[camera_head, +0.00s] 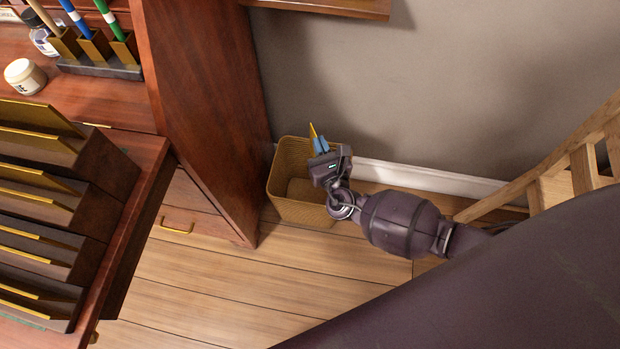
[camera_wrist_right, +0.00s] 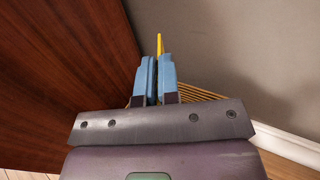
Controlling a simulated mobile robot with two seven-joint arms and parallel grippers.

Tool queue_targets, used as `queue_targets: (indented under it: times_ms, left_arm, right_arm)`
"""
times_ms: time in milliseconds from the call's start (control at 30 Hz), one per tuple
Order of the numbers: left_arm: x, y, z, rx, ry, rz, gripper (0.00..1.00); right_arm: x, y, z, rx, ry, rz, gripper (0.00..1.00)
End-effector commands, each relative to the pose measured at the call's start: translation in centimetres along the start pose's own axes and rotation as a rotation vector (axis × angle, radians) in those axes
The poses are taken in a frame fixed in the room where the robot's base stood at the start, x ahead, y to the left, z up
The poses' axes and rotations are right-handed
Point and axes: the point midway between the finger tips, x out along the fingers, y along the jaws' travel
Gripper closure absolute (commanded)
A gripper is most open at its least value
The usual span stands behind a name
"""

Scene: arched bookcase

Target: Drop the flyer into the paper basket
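The paper basket (camera_head: 297,207) is a tan woven bin on the floor between the bookcase side and the wall. Its ribbed rim (camera_wrist_right: 195,93) shows partly behind my gripper in the right wrist view. My right gripper (camera_head: 318,142) is over the basket's back right part, its blue fingers pointing toward the wall. The fingers are closed on the yellow flyer (camera_head: 312,130), which shows as a thin edge beyond the fingertips. The flyer also shows in the right wrist view (camera_wrist_right: 159,43). My left gripper is not in view.
The bookcase's wooden side panel (camera_head: 205,100) stands close to the left of the basket. The grey wall and white baseboard (camera_head: 420,178) are behind it. A wooden ladder (camera_head: 560,170) is at the right. A rack with dividers (camera_head: 60,190) stands at the left.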

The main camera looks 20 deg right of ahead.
Motion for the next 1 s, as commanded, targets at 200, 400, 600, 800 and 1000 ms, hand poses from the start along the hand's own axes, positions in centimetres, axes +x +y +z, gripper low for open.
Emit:
queue_targets:
  times_ms: [200, 400, 600, 800, 1000]
  left_arm:
    - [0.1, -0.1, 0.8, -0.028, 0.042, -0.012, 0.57]
    - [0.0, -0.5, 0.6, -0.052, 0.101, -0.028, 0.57]
    - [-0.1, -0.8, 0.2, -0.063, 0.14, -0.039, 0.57]
    - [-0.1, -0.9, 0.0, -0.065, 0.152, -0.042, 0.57]
    - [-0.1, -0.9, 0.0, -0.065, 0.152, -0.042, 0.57]
  right_arm:
    - [-0.4, -0.1, -3.1, -0.002, 0.013, 0.0, 1.0]
    - [-0.4, -0.1, -4.9, -0.001, 0.011, 0.0, 1.0]
    - [-0.2, -0.1, -5.5, -0.001, 0.006, -0.001, 1.0]
    - [0.0, -0.1, -5.4, -0.001, 0.002, -0.001, 1.0]
    - [0.0, -0.1, -5.4, -0.001, 0.002, -0.001, 0.86]
